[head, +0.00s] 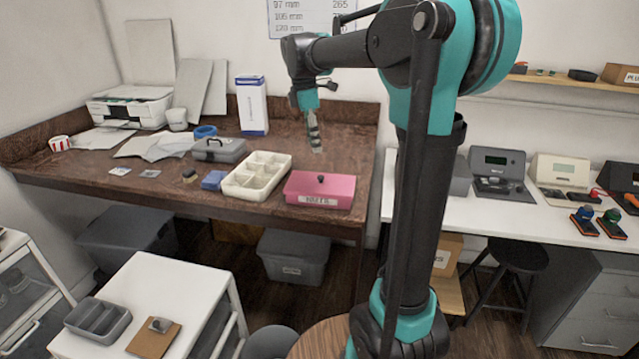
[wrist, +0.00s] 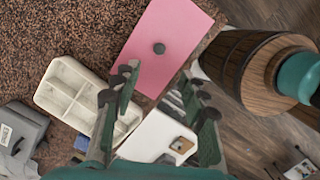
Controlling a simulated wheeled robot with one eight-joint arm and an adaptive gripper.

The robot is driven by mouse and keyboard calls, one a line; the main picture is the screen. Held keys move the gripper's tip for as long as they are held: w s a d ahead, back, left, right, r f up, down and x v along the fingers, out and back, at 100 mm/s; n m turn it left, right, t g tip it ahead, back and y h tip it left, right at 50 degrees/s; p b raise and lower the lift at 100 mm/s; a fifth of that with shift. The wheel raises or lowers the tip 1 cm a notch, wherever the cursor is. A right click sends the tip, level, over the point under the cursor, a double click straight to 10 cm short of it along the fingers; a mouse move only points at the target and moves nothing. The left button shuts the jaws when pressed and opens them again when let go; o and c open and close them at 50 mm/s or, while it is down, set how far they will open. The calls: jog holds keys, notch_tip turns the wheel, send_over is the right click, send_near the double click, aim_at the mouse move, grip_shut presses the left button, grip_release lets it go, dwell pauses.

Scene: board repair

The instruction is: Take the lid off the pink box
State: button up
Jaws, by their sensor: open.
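The pink box (head: 318,199) stands near the front right edge of the brown table, with a white label on its front. Its pink lid (head: 325,183) is on, with a dark round knob (head: 320,178) on top. In the wrist view the lid (wrist: 178,28) and the knob (wrist: 158,48) show from above. My gripper (head: 316,146) hangs over the table behind the box, above it and apart from it. In the wrist view my gripper (wrist: 165,90) has its fingers spread, with nothing between them.
A cream divided tray (head: 257,175) stands just left of the box, with a small blue box (head: 213,180) beside it. A grey toolbox (head: 218,149) and a tall white-blue box (head: 252,106) stand farther back. The table right of the box is clear.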

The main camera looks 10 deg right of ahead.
aim_at(321, 177)
jog(key=f, duration=0.3)
jog(key=d+f, duration=0.1)
jog(key=f, duration=0.3)
jog(key=d+f, duration=0.1)
jog(key=f, duration=0.3)
jog(key=shift+w+f, duration=0.15)
jog(key=shift+f, duration=0.1)
grip_shut()
jog(key=shift+r, duration=0.1)
